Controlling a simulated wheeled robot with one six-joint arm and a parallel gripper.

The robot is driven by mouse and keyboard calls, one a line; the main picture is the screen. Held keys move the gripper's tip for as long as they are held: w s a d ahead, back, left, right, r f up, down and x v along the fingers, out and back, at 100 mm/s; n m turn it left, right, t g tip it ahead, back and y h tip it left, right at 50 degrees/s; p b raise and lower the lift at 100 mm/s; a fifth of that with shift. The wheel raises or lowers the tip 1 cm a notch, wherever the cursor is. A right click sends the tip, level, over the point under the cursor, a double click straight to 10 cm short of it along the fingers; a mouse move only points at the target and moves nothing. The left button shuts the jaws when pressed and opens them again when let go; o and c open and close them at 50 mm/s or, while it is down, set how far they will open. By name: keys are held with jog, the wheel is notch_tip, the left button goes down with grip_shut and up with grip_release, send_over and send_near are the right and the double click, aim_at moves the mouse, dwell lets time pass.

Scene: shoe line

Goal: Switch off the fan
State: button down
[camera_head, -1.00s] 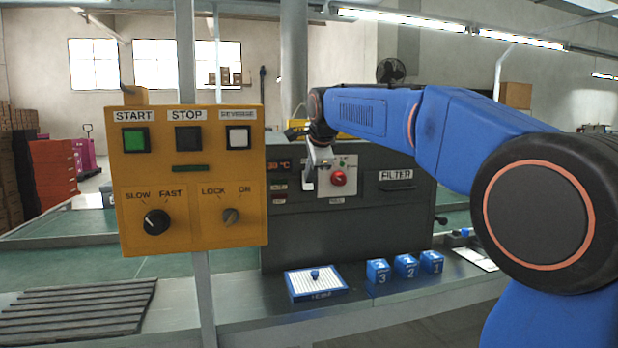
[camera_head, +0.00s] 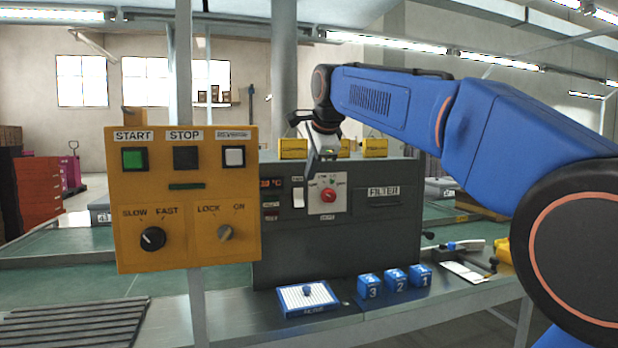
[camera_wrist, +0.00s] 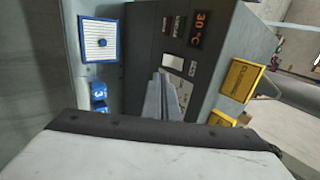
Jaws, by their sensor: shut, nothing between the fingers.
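A dark grey machine (camera_head: 345,245) stands on the bench in the head view. Its front has a white rocker switch (camera_head: 298,196) under a small label too small to read. The rocker also shows in the wrist view (camera_wrist: 172,62). Right of it is a pale plate with a red knob (camera_head: 328,195). My gripper (camera_head: 312,168) points down at the machine's upper front, its fingers together and empty. In the wrist view the fingertips (camera_wrist: 163,85) appear just beside the rocker, over the knob plate; contact cannot be told. No fan is visible now.
A yellow control box (camera_head: 188,195) with START and STOP buttons stands at left on a post. A blue-framed filter (camera_head: 308,298) and blue numbered blocks (camera_head: 396,281) lie before the machine. Yellow boxes (camera_head: 374,147) show behind its top.

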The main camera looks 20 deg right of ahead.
dwell(0.3)
jog(key=shift+s+d+f+t, duration=0.3)
jog(key=shift+s+f+t, duration=0.25)
jog(key=shift+f, duration=0.35)
send_near(300, 204)
notch_tip(300, 204, down, 3)
jog(key=shift+w+f, duration=0.2)
jog(key=shift+w, duration=0.85)
jog(key=shift+w+f, duration=0.2)
jog(key=shift+w, duration=0.85)
